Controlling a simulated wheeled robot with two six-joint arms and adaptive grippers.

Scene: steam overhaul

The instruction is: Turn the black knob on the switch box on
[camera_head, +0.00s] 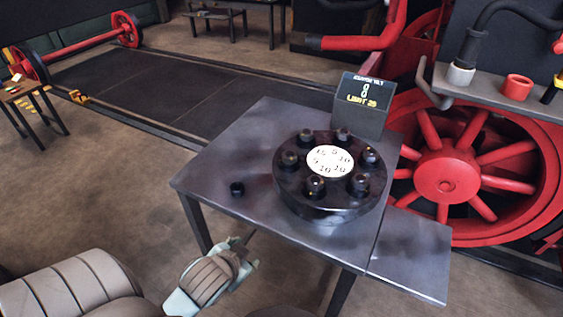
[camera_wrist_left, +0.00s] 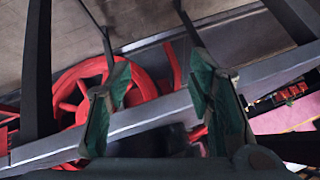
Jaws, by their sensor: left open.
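I cannot make out a switch box with a black knob in either view. In the head view, part of my left arm, with pale green pieces, is low in front of the table's near edge; the fingertips are not clear there. My right gripper is not in view.
A black round fixture (camera_head: 325,205) with several bolts and a white number dial is on the table. A display box (camera_head: 362,112) stands behind it. A red spoked wheel (camera_head: 445,180) is at the right. A small wooden table (camera_head: 22,90) is far left. The table's left part is mostly clear.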

